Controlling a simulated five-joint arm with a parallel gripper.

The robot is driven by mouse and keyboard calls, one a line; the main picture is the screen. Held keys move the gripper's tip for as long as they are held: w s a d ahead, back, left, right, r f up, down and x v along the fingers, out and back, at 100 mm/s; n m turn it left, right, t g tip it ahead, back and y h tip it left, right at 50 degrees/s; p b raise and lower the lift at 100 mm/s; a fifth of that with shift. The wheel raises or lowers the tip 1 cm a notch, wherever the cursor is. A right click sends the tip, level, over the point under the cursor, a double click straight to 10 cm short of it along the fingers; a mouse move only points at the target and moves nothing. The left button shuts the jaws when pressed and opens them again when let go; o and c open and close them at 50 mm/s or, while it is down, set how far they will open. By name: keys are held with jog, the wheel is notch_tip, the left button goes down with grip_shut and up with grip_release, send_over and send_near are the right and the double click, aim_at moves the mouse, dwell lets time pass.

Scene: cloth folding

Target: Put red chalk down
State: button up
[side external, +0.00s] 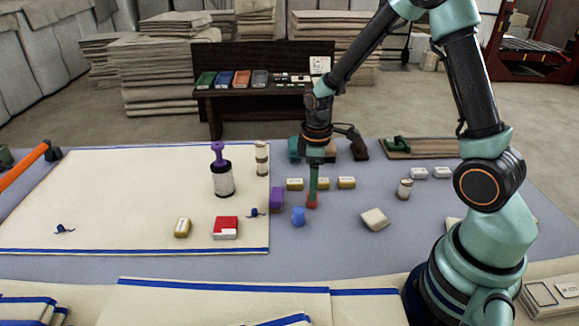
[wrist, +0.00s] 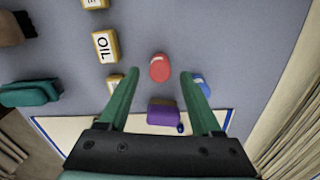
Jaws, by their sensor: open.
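The red chalk (side external: 312,202) stands on the grey-blue table cover right at the tips of my gripper (side external: 313,188). In the wrist view the red chalk (wrist: 160,67) shows as a rounded red end between the tips of the two green fingers of my gripper (wrist: 160,75). The fingers are spread, with grey-blue surface visible on both sides of the chalk. In the side view the fingers overlap, so the gap does not show there.
A blue chalk (side external: 298,216) and a purple block (side external: 277,198) stand close by on the left. Small labelled blocks (side external: 346,183) stand just behind. A cream block (side external: 375,219) lies to the right.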

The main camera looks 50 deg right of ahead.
notch_tip(320, 180, up, 9)
jog(key=s+a+r+m+t, duration=0.5)
jog(key=s+r, duration=0.4)
jog(key=r, duration=0.2)
jog(key=shift+a+r+m+t, duration=0.25)
jog(key=shift+a+m, duration=0.4)
jog(key=shift+m, duration=0.45)
dwell(0.3)
